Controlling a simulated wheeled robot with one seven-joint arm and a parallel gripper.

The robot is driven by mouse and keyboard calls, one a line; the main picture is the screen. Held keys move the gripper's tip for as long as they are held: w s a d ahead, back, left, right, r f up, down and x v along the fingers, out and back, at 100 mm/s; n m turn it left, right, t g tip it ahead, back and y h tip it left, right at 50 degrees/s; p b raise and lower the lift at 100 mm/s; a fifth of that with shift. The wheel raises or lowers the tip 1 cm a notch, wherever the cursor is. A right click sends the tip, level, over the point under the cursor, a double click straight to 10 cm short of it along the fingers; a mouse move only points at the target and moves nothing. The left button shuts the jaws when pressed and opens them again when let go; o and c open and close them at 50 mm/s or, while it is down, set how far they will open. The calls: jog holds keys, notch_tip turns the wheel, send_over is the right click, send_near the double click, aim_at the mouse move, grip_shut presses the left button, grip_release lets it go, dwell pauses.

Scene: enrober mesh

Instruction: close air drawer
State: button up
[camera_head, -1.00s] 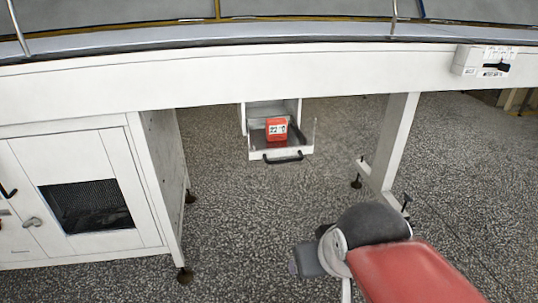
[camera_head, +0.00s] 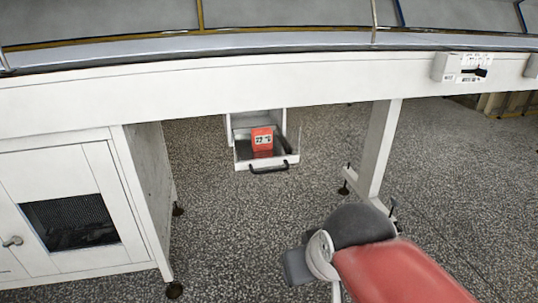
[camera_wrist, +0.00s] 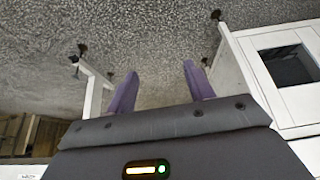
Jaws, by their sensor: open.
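The air drawer (camera_head: 240,160) hangs under the long white machine beam in the head view. It is pulled out toward me, with a black bar handle (camera_head: 269,168) on its front. An orange-red box with a white display (camera_head: 262,139) stands inside it. My gripper (camera_wrist: 157,85) shows in the wrist view with its two purple fingers apart and nothing between them. The drawer cannot be made out in the wrist view. In the head view my arm reaches in from the lower right, apart from the drawer, and the fingers are not visible there.
A white cabinet (camera_head: 80,165) with a dark mesh window stands at the left. A white leg (camera_head: 377,150) with adjustable feet stands right of the drawer. The speckled floor (camera_head: 230,230) between them is clear. A switch box (camera_head: 462,68) sits on the beam at upper right.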

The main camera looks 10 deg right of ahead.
aim_at(279, 169)
jog(key=w+r+n+b, duration=0.1)
jog(key=w+r+n, duration=0.1)
jog(key=w+d+r+n+y+b, duration=0.1)
jog(key=w+r+n, duration=0.1)
jog(key=w, duration=0.1)
jog(key=w+r+n+y+b, duration=0.1)
jog(key=w+r+n, duration=0.1)
jog(key=r, duration=0.1)
jog(key=shift+w+d+n, duration=0.15)
jog(key=shift+n, duration=0.25)
jog(key=c, duration=1)
jog(key=w+d+r+n+b, duration=0.1)
jog(key=w+r+n, duration=0.1)
jog(key=n, duration=0.1)
jog(key=w+d+r+n+y+b, duration=0.1)
jog(key=w+r+n, duration=0.2)
jog(key=w+d+r+n+y+b, duration=0.1)
jog(key=w+r+n, duration=0.1)
jog(key=n, duration=0.1)
jog(key=shift+w+r, duration=0.15)
grip_shut()
jog(key=shift+n, duration=0.3)
jog(key=x, duration=0.4)
jog(key=w+b+x, duration=0.1)
jog(key=x, duration=0.3)
jog(key=w+r+x, duration=0.1)
jog(key=x, duration=0.3)
jog(key=shift+d, duration=0.2)
jog(key=shift+w, duration=0.4)
